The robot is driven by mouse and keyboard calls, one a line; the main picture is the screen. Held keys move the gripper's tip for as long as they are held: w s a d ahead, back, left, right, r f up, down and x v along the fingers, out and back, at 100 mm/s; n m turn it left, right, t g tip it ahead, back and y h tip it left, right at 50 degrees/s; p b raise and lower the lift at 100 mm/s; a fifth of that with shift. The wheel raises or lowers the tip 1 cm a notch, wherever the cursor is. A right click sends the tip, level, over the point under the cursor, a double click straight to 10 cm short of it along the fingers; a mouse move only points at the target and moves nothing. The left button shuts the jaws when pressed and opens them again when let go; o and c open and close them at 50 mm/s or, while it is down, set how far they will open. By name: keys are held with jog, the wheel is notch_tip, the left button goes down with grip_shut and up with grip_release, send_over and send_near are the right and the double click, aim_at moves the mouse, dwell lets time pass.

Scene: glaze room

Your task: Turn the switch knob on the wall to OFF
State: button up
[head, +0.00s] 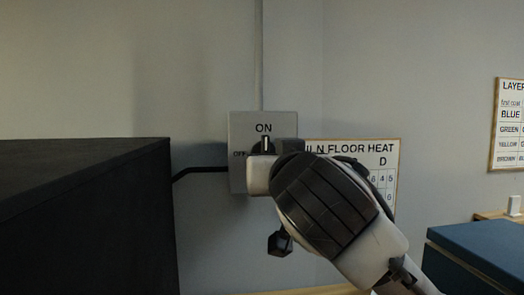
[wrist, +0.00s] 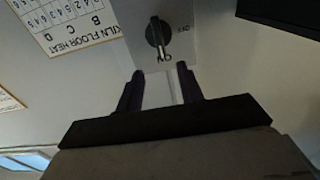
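The switch box (head: 238,178) is a grey plate on the wall, marked ON at the top and OFF at the left. Its dark round knob (head: 265,146) has a pale pointer directed up at ON. The wrist view shows the box upside down, with the knob (wrist: 157,34) and its pointer towards ON. My gripper (wrist: 160,70) is open and empty, its two dark fingers apart from each other. The knob lies beyond the fingertips, not between them. In the head view my arm covers the lower right of the box and my fingers cannot be made out.
A large black box-like body (head: 90,215) fills the left, with a dark pipe (head: 200,169) running to the switch. A floor heat chart (head: 392,150) hangs right of the switch, partly behind my arm. A blue-topped object (head: 485,250) stands at lower right.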

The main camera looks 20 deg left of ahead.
aim_at(266, 151)
jog(key=p+x, duration=0.4)
jog(key=x, duration=0.9)
jog(key=shift+w, duration=0.15)
grip_shut()
